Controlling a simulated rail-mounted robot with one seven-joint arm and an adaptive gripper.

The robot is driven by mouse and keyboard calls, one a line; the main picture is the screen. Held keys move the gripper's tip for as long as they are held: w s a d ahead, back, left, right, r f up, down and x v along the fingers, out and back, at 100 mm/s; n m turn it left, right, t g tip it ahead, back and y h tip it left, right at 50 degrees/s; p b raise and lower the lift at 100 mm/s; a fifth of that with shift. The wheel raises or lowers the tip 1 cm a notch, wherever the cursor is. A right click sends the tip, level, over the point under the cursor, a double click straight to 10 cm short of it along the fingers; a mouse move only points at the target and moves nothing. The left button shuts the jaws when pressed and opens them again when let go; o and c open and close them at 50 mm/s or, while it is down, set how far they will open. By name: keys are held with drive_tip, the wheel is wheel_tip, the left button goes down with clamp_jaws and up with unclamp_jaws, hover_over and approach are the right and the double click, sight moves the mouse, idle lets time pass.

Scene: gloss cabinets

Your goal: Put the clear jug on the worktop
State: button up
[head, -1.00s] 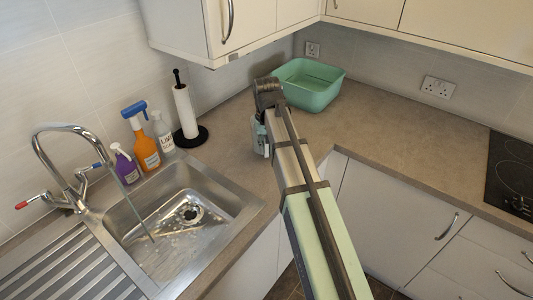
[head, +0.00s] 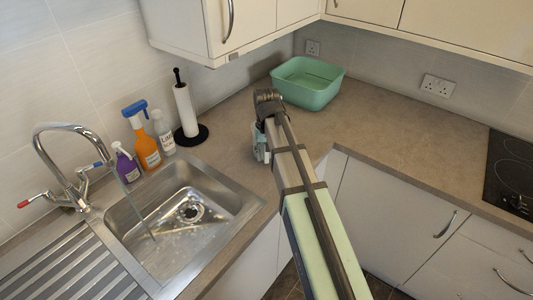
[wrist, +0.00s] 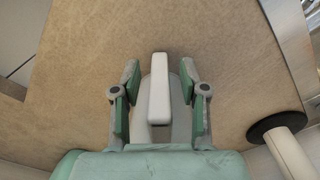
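My gripper (wrist: 160,82) points down at the worktop (wrist: 235,75) in the wrist view. Its two green-padded fingers stand apart, with a pale upright bar (wrist: 160,90) between them. A gap shows on each side of the bar. The bar looks like the clear jug's handle, with greyish, see-through material around its lower end, but I cannot make out the jug's outline. In the head view my gripper (head: 262,148) is low over the worktop (head: 390,140), right of the paper towel stand, mostly hidden by my arm. No jug shows clearly there.
A green basin (head: 310,90) stands behind my gripper. The paper towel roll (head: 185,110), several bottles (head: 147,150) and the steel sink (head: 185,230) are to the left. The hob (head: 510,175) is at the far right. Worktop between basin and hob is clear.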

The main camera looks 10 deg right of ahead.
wheel_tip(320, 180, up, 12)
drive_tip(key=shift+r+b, duration=0.15)
drive_tip(key=shift+b, duration=1.1)
